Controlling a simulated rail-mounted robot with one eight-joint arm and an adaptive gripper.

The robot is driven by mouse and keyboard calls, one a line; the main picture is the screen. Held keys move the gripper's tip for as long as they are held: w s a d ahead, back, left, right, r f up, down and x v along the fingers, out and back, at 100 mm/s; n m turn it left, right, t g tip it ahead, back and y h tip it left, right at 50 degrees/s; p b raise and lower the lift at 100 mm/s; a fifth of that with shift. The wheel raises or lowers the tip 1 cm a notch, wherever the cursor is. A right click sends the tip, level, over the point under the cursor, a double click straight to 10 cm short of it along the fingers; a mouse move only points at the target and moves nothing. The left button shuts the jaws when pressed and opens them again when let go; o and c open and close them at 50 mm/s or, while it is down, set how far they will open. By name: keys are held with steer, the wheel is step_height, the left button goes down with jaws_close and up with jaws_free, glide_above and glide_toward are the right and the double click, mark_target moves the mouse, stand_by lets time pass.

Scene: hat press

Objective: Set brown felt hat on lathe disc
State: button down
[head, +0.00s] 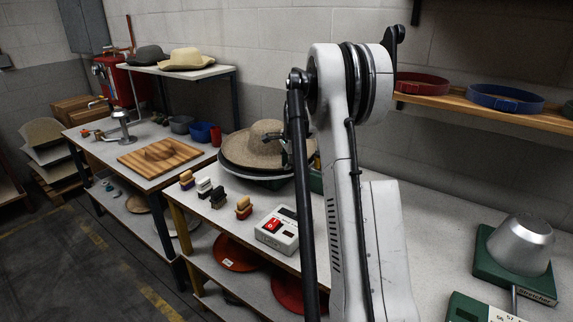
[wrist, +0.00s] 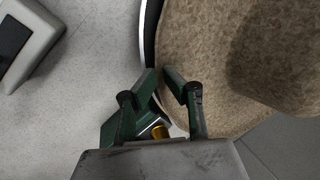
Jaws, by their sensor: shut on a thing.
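The brown felt hat (head: 256,143), tan and speckled with a wide brim, is over a dark, pale-rimmed round disc that looks like the lathe disc (head: 236,173). I cannot tell if the hat rests fully on it. My gripper (head: 287,146) is at the hat's right side, partly hidden by my arm. In the wrist view my gripper (wrist: 161,74) is shut on the near edge of the hat's brim (wrist: 205,60). The crown shows at the right, and a curved disc rim (wrist: 146,35) shows beside the brim.
A control box with a red switch (head: 277,229) and several brushes (head: 212,193) stand in front of the disc. A wooden board (head: 165,156) lies on the left bench. A metal cone on a green base (head: 521,245) stands at the right. Two hats sit on the raised shelf (head: 180,70).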

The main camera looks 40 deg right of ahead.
steer(key=c, duration=1.7)
jaws_free()
steer(key=shift+c, duration=0.2)
steer(key=shift+r, duration=0.1)
steer(key=v, duration=1.2)
